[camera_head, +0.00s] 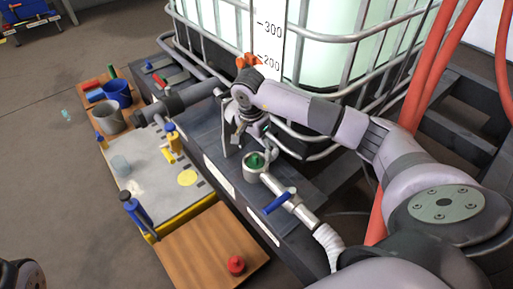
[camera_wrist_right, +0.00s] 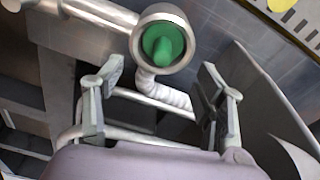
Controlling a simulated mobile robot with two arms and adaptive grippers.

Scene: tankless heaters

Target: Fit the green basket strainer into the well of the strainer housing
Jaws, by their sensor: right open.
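The green basket strainer (camera_head: 256,160) is at the mouth of the strainer housing (camera_head: 252,178), a metal cup on a pipe along the dark ledge. In the right wrist view the green strainer (camera_wrist_right: 163,46) lies inside the round rim of the housing (camera_wrist_right: 139,38), its knob facing the camera. I cannot tell how deep it sits. My right gripper (camera_head: 240,135) is just behind the housing in the head view. In the right wrist view its fingers (camera_wrist_right: 155,97) are apart and empty, clear of the strainer.
A blue-handled valve (camera_head: 277,203) is on the pipe near the housing. The caged white tank (camera_head: 320,60) stands close behind my right arm. A red object (camera_head: 236,265) sits on the wooden board (camera_head: 195,255). Buckets (camera_head: 117,93) and tools stand at left.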

